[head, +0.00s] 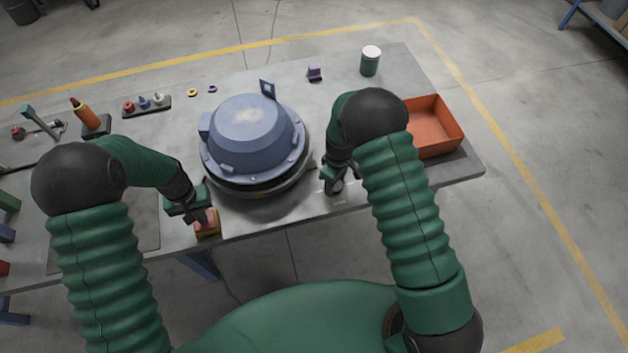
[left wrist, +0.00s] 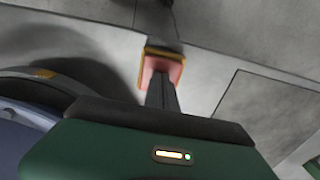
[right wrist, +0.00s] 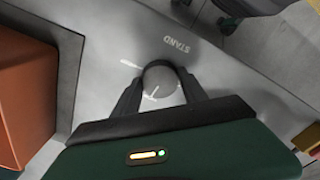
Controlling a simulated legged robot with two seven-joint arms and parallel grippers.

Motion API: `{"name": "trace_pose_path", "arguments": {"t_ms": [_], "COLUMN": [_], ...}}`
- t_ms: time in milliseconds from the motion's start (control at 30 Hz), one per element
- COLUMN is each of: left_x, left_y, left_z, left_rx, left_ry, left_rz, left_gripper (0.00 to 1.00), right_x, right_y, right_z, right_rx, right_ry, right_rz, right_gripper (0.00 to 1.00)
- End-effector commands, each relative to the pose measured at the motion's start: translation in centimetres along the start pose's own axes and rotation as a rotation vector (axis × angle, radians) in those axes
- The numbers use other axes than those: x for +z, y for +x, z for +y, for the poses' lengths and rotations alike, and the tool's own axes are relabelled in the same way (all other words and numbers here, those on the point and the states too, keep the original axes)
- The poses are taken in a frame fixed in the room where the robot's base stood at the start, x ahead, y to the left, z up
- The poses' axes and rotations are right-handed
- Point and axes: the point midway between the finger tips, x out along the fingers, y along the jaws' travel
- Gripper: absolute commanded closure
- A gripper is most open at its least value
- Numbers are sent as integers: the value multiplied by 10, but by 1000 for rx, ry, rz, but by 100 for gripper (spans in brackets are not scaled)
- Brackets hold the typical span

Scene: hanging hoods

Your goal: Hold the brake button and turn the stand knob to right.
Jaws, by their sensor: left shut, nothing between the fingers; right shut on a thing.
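The brake button (head: 207,225) is a red pad in a yellow housing at the front edge of the table. It also shows in the left wrist view (left wrist: 160,66). My left gripper (head: 200,218) is shut and empty, with its fingertips at the red pad. They appear to touch it. The stand knob (right wrist: 161,84) is a round grey knob beside the printed word STAND and white marks in the right wrist view. My right gripper (right wrist: 158,88) is shut on the knob, one finger on each side. In the head view, my right gripper (head: 334,186) mostly hides the knob.
A large blue hood (head: 250,140) sits on a round dark stand (head: 262,190) between my grippers. An orange bin (head: 435,125) stands at the right, and a dark jar (head: 370,62) at the back. Several small parts and tools lie at the back left.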

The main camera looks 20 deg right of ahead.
Motion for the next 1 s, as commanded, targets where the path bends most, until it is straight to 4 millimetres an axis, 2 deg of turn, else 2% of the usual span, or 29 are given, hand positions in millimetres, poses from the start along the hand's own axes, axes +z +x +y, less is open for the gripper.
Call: {"name": "trace_pose_path", "arguments": {"t_ms": [1000], "left_x": [0], "left_y": [1], "left_z": [0], "left_rx": [0], "left_ry": [0], "left_rz": [0], "left_gripper": [100], "right_x": [0], "right_y": [0], "right_z": [1], "right_rx": [1], "right_ry": [918], "right_rz": [0], "right_gripper": [90]}}
